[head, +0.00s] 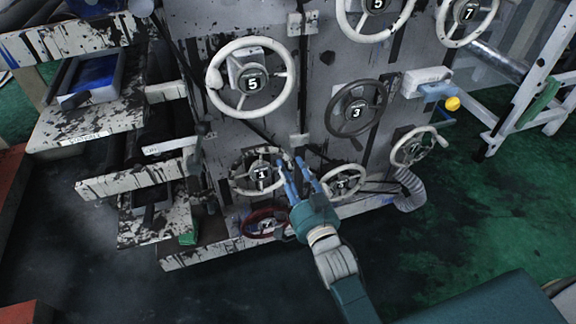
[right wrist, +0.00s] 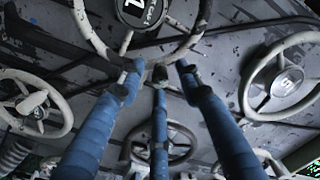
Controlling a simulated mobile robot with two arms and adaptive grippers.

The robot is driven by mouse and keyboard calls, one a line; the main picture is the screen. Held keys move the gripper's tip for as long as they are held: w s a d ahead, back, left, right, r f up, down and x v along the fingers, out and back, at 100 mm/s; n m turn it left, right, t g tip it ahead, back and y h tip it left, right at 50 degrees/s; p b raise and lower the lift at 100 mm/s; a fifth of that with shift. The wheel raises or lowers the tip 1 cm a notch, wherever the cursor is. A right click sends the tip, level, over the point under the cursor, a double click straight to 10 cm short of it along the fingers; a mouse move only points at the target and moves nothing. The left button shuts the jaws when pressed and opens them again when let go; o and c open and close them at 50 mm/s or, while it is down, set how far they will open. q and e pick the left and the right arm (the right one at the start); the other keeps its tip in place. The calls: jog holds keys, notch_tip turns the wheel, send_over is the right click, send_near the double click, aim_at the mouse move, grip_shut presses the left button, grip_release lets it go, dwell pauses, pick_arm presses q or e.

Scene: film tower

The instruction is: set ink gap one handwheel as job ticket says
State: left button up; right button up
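The handwheel marked 1 (head: 262,175) is a pale, scuffed wheel low on the machine face in the head view. My right gripper (head: 290,166) has blue fingers and is at this wheel's right rim. In the right wrist view, a pale wheel with a dark numbered hub (right wrist: 142,10) fills the top. The fingers (right wrist: 160,80) are spread apart, with their tips close to its rim. I cannot tell whether they touch it. The wheel's setting is too small to read. No job ticket can be made out. My left gripper is not in view.
A pale wheel (head: 343,182) is close to the right of my gripper, and a red wheel (head: 266,222) is below. Wheels marked 5 (head: 250,82) and 3 (head: 357,110) are above. Another wheel (head: 418,147) is farther right. The green floor (head: 470,215) at right is clear.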

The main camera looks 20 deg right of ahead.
jog(key=shift+w, duration=1.35)
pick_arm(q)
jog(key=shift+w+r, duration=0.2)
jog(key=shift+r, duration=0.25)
pick_arm(e)
grip_shut()
jog(key=shift+f, duration=0.1)
